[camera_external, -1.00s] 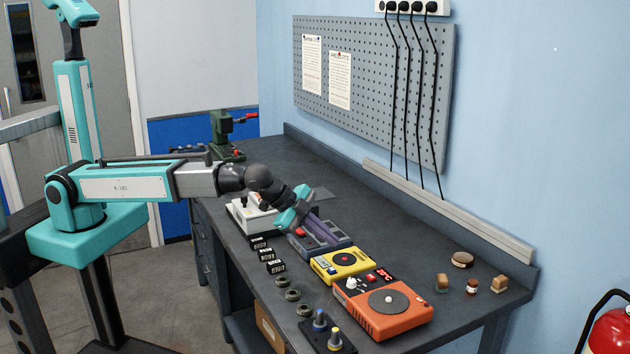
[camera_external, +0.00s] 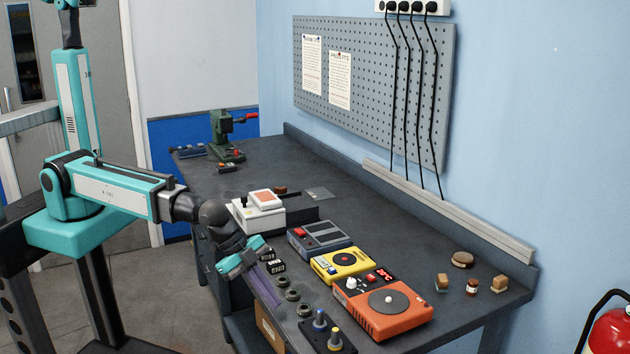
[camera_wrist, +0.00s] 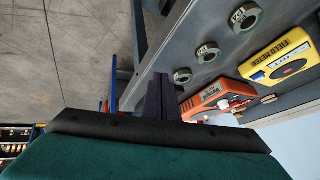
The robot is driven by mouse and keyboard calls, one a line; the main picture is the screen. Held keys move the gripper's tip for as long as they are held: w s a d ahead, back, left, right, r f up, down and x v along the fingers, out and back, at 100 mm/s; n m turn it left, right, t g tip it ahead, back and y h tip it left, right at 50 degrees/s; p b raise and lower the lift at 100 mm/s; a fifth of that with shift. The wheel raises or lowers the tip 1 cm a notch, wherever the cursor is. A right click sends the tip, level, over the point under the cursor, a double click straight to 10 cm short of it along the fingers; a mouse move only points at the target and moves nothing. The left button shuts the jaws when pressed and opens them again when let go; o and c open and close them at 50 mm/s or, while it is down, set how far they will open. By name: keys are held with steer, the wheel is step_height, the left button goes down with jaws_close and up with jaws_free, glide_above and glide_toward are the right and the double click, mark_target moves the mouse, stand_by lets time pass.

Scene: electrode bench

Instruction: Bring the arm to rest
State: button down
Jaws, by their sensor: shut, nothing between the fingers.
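My arm, teal and grey with dark joints, reaches from its column at the left towards the bench's front edge. My gripper (camera_external: 268,288) hangs low at that edge, pointing down and to the right in the external view. Its dark purple fingers are together and hold nothing. They lie beside the row of small round dark pieces in the picture and partly cover the front of the bench. In the wrist view the shut fingers (camera_wrist: 163,98) stick out past the dark wrist plate, with the bench edge just beyond them.
On the bench (camera_external: 345,220) stand a white device (camera_external: 257,215), a grey device (camera_external: 318,241), a yellow device (camera_external: 342,264) and an orange hotplate (camera_external: 384,308). Several round pieces (camera_external: 292,295) line the front edge near a post stand (camera_external: 327,335). Floor (camera_external: 170,290) left of the bench is clear.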

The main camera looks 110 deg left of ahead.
steer(key=s+a+f+n+g+b, duration=0.1)
steer(key=s+a+f+g+b, duration=0.15)
steer(key=s+f, duration=0.85)
steer(key=s+a+f+n+g+b, duration=0.15)
steer(key=s+f+g, duration=0.4)
steer(key=f, duration=1.05)
steer(key=s+f+n+g+b, duration=0.1)
steer(key=s+f, duration=0.4)
steer(key=s, duration=0.4)
steer(key=s+a+f+n+g+b, duration=0.1)
steer(key=s+f+g, duration=0.1)
steer(key=s+f, duration=0.4)
steer(key=s+a+f+n+g+b, duration=0.1)
steer(key=s+f, duration=0.4)
steer(key=s, duration=0.7)
steer(key=shift+a+f+g, duration=0.15)
steer(key=shift+f+g, duration=0.05)
steer(key=shift+g, duration=0.2)
steer(key=c, duration=2.5)
jaws_free()
